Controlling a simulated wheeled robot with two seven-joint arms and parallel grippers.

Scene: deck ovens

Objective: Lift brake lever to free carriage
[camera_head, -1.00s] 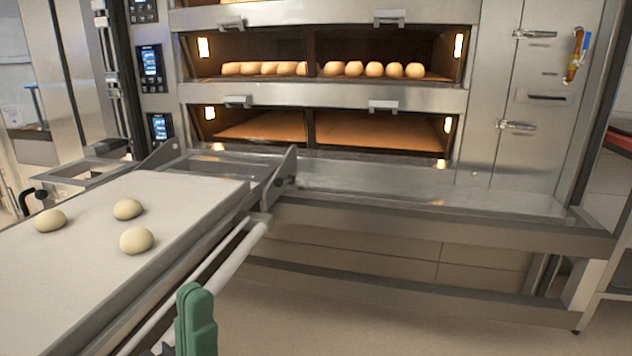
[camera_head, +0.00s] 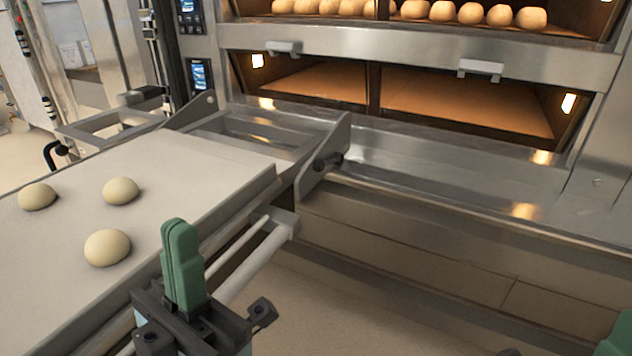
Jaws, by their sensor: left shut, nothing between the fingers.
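The loader carriage (camera_head: 215,155) stands at the left with a pale belt top and several dough balls on it. A black curved handle (camera_head: 55,153) also shows at the carriage's far left; I cannot tell for certain which is the brake lever. My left gripper (camera_head: 181,232) is upright with its green fingers shut and empty, beside the carriage's near side, apart from the dark grip. Only a green tip of my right gripper (camera_head: 617,335) shows at the lower right edge.
The deck oven (camera_head: 420,50) fills the back, with bread in an upper deck and an empty lower deck. A steel ledge (camera_head: 430,175) runs along its front. A pale rail (camera_head: 250,262) lies along the carriage's near side. Floor (camera_head: 400,315) is open at the centre front.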

